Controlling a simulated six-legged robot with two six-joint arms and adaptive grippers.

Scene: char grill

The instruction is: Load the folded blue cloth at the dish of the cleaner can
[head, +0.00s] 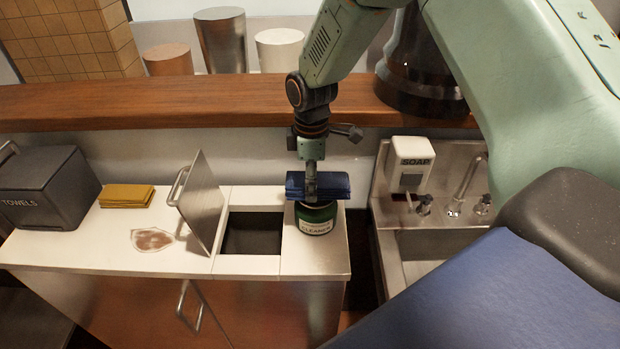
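The folded blue cloth (335,184) is at the top of the green cleaner can (315,222), covering the can's dish from view. The can stands upright on the right end of the white counter, its cleaner label facing me. My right gripper (311,190) points straight down over the middle of the cloth, with its fingers against it. The fingertips overlap the cloth, and I cannot tell whether they are closed on it. I cannot tell whether the cloth rests on the dish or hangs just above it. My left gripper is not in view.
An open square hatch (252,232) lies left of the can, its metal lid (200,200) raised. A soap dispenser (411,163) and sink (425,245) are right. A wooden ledge (180,103) runs behind.

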